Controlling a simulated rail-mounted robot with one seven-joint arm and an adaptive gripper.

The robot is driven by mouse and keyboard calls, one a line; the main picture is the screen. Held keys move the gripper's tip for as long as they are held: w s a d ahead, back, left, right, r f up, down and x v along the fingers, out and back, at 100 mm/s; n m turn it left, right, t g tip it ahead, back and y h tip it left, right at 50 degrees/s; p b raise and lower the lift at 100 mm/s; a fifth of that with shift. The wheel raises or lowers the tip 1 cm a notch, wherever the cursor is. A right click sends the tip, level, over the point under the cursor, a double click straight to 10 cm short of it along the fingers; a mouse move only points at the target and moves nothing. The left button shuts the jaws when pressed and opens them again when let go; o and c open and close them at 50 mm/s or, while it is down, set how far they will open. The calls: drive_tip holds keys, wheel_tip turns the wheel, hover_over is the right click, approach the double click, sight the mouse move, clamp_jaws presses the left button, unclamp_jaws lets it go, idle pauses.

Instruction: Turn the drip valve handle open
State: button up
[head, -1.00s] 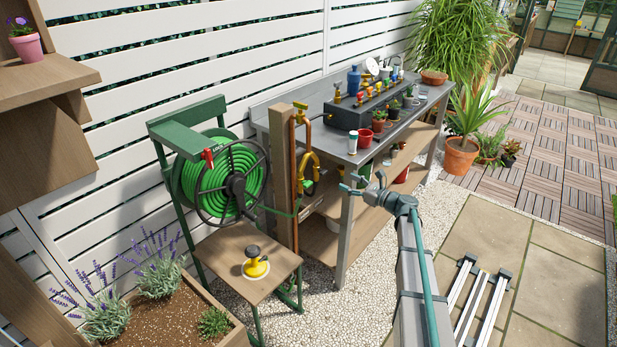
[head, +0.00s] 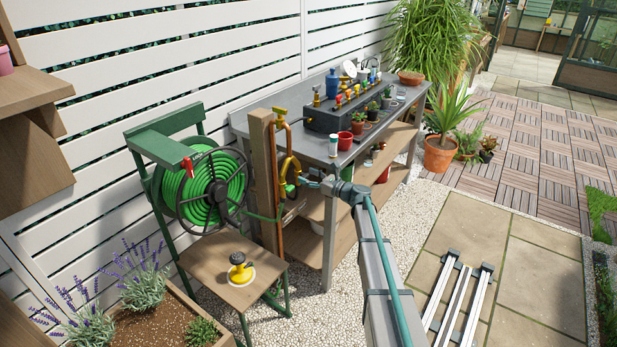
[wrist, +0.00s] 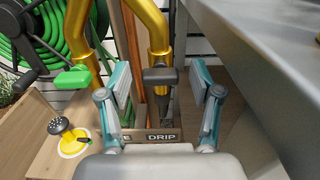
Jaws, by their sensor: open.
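The drip valve handle (wrist: 160,76) is a dark grey lever on a golden pipe (wrist: 152,25), above a wooden label reading DRIP (wrist: 160,137) in the wrist view. A green valve handle (wrist: 75,79) sits on the other golden branch to the left. My gripper (wrist: 160,88) is open, its two teal-and-grey fingers apart on either side of the dark handle, with visible gaps. In the head view my gripper (head: 310,184) is beside the yellow pipe fork (head: 288,175) on the wooden post; the dark handle is too small or hidden there.
The grey workbench (head: 312,140) stands just behind and right of the post, its edge close to my gripper's right side. A green hose reel (head: 212,188) is to the left. A wooden stool (head: 215,265) holds a yellow sprinkler (head: 240,268) below.

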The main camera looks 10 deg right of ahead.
drive_tip(key=shift+w+a, duration=0.1)
drive_tip(key=c, duration=1.2)
drive_tip(key=shift+o, duration=0.3)
drive_tip(key=shift+f+n+b, duration=0.1)
drive_tip(key=shift+n+b, duration=0.2)
drive_tip(key=shift+b, duration=0.15)
drive_tip(key=n+b, duration=0.5)
drive_tip(key=b, duration=0.1)
drive_tip(key=n+b, duration=0.6)
drive_tip(key=b, duration=0.1)
drive_tip(key=n+b, duration=0.6)
drive_tip(key=shift+s+a+f+b, duration=0.15)
drive_tip(key=shift+s+f+b, duration=0.1)
drive_tip(key=shift+b, duration=0.15)
drive_tip(key=shift+r+n, duration=0.1)
drive_tip(key=shift+n, duration=0.2)
